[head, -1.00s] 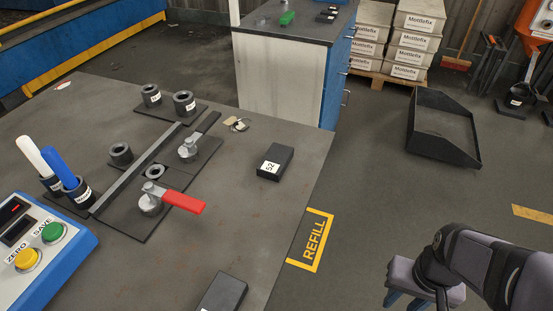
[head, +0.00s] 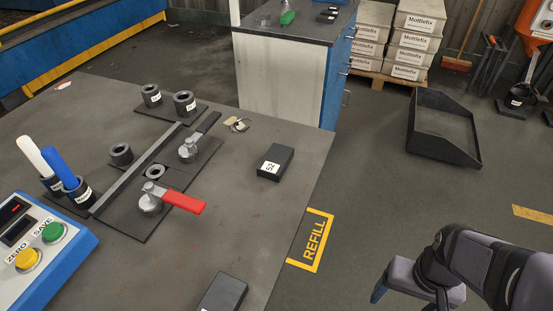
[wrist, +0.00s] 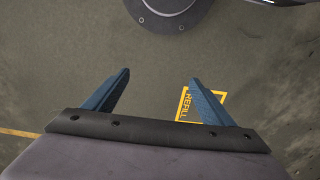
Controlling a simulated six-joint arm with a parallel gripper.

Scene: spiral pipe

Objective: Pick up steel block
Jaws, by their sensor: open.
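A dark block with a white "52" label (head: 275,162) lies flat on the grey workbench (head: 240,200), near its right edge. A second dark block (head: 222,293) lies at the bench's front edge, partly cut off by the frame. I cannot tell from looks alone which is steel. My gripper (head: 380,292) is at the lower right, over the floor and well apart from both blocks.
A fixture with a red-handled clamp (head: 180,199), a long bar and several dark rings stands left of the labelled block. A blue control box (head: 40,240) and marker holders are further left. A black tray (head: 443,128) and the yellow REFILL marking (head: 313,240) are on the floor.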

